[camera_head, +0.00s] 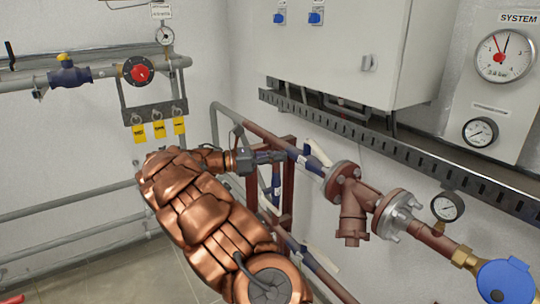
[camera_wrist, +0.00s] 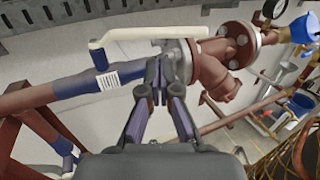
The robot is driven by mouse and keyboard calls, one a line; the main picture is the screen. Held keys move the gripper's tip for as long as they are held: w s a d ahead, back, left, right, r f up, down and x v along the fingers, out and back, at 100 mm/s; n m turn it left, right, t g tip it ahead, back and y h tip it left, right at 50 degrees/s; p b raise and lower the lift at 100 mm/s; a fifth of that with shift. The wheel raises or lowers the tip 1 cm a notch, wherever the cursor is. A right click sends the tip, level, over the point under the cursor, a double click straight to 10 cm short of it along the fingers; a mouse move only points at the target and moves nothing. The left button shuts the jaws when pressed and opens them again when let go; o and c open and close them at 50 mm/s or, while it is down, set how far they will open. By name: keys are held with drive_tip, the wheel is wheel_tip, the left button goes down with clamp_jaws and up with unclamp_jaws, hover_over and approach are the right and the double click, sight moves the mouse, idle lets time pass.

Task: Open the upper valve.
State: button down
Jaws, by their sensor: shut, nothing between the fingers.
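The upper valve has a white lever handle (camera_wrist: 150,33) that lies roughly along its pipe, with a bent end at the left. In the head view, part of this white handle (camera_head: 318,152) shows just right of my gripper (camera_head: 272,157). In the wrist view, my gripper (camera_wrist: 159,75) is shut and empty. Its fingertips are in front of the blue pipe section (camera_wrist: 95,82) and appear below the handle, near the valve body. I cannot tell whether they touch the pipe.
A brown flanged fitting (camera_head: 355,205) and a gauge (camera_head: 446,206) lie right of the valve. A black cable tray (camera_head: 420,165) and a grey cabinet (camera_head: 350,50) are above. A red-brown frame (camera_head: 287,190) stands behind my gripper.

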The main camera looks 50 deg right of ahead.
sight(315, 153)
drive_tip(key=p+x, duration=0.2)
drive_tip(key=x, duration=0.7)
drive_tip(key=shift+s, duration=0.1)
